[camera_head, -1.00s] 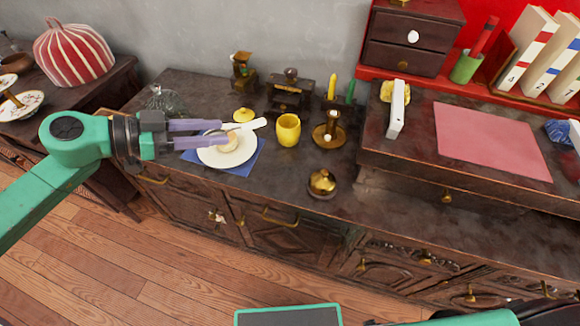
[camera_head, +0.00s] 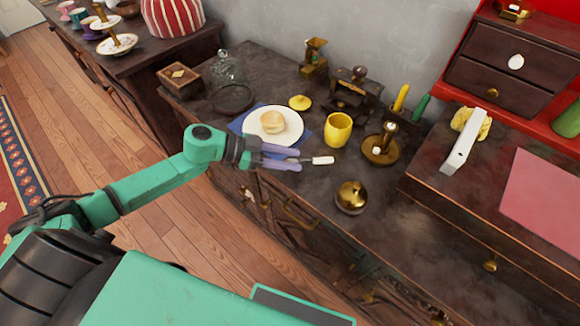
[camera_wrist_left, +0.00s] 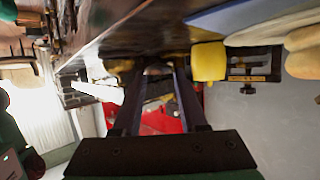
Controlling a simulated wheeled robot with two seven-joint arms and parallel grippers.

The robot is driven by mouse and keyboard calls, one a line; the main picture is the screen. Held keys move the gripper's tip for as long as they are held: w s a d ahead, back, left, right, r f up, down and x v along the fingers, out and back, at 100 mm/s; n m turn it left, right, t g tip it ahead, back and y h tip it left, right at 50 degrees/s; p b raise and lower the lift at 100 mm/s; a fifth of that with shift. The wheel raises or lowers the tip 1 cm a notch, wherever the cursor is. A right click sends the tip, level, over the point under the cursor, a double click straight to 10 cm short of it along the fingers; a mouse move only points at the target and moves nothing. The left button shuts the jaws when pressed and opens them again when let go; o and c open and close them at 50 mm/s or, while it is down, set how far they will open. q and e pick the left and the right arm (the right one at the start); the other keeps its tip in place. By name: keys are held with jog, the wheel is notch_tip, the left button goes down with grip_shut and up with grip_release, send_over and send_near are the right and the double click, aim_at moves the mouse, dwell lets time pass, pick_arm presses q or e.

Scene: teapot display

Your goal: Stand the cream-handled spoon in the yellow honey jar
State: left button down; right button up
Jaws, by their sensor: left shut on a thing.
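The yellow honey jar (camera_head: 338,130) stands upright and open on the dark cabinet top, just right of the plate. It also shows in the left wrist view (camera_wrist_left: 209,62). My left gripper (camera_head: 298,158) is shut on the spoon, in front of the plate and to the front left of the jar. The spoon's cream handle (camera_head: 322,160) sticks out to the right past the fingertips, roughly level and apart from the jar. The spoon's other end is hidden by the fingers. My right gripper is not in view.
A white plate (camera_head: 251,125) with a bun (camera_head: 272,122) lies on a blue napkin. A yellow lid (camera_head: 300,102) lies behind the jar. A brass candle holder (camera_head: 381,150) stands right of it, and a round brass pot (camera_head: 351,196) in front. The cabinet top between is bare.

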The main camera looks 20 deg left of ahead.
aim_at(289, 172)
pick_arm(q)
notch_tip(289, 172, down, 3)
jog(key=shift+f, duration=0.2)
jog(key=shift+c, duration=2.2)
grip_release()
